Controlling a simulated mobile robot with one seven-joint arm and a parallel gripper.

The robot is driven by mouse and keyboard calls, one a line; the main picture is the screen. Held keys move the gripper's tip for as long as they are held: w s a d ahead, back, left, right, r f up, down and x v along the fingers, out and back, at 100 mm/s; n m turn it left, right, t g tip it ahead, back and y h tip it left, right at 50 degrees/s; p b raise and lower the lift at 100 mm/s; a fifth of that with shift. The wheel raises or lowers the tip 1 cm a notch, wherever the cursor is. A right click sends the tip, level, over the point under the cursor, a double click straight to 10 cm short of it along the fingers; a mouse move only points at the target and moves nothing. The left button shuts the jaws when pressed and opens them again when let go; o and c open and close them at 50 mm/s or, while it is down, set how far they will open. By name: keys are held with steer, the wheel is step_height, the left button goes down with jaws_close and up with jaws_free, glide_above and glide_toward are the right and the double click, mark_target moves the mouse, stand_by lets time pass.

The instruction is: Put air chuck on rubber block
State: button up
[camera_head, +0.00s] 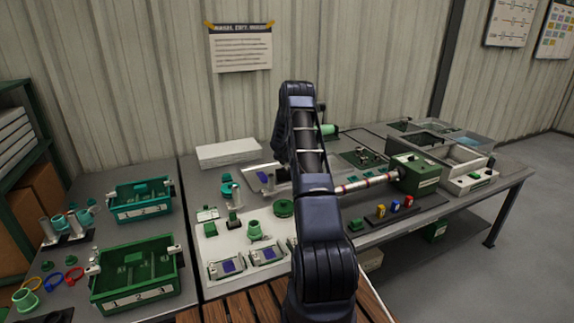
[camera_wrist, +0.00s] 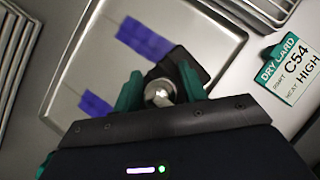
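My gripper (camera_wrist: 160,92) shows in the wrist view with its two teal fingers on either side of a shiny metal round piece with a dark part behind it, apparently the air chuck (camera_wrist: 158,93). The fingers look closed on it. A black shape (camera_wrist: 182,65) lies just beyond the fingertips; I cannot tell whether it is part of the chuck or the rubber block. Below is a shiny metal tray (camera_wrist: 220,38) with purple strips. In the head view the tray (camera_head: 262,178) lies beside my arm, which hides the gripper. I cannot pick out the rubber block for sure.
A dry card (camera_wrist: 290,72) lies right of the tray. In the head view a green box (camera_head: 415,172) stands at right, with open bins (camera_head: 465,155) behind it. Teal and green crates (camera_head: 140,210) stand at left. Small green parts crowd the bench's middle.

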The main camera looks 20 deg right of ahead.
steer(key=shift+o, duration=0.2)
steer(key=shift+r, duration=0.1)
steer(key=shift+r, duration=0.2)
steer(key=s+a+r+m, duration=0.2)
steer(key=s+a+r, duration=0.25)
steer(key=r, duration=0.45)
steer(key=s+a+r+m, duration=0.25)
steer(key=s+r, duration=0.25)
steer(key=r, duration=0.3)
steer(key=s+a+r+m, duration=0.2)
steer(key=s+a+r, duration=0.25)
steer(key=r, duration=0.45)
steer(key=s+a+r+m, duration=0.4)
steer(key=s+r, duration=0.2)
steer(key=s, duration=0.3)
steer(key=s+a+r+m, duration=0.3)
steer(key=s+r+m, duration=0.1)
steer(key=s+r, duration=0.35)
steer(key=s+a+m+y, duration=0.1)
steer(key=s+a+m, duration=0.3)
steer(key=s, duration=0.7)
steer(key=s+a+m+y, duration=0.2)
steer(key=s+a+m, duration=0.2)
steer(key=s, duration=0.8)
steer(key=s+a+m+y, duration=0.1)
steer(key=s+a+m, duration=0.3)
steer(key=s, duration=0.8)
steer(key=shift+s+a+y, duration=0.15)
steer(key=shift+y, duration=0.15)
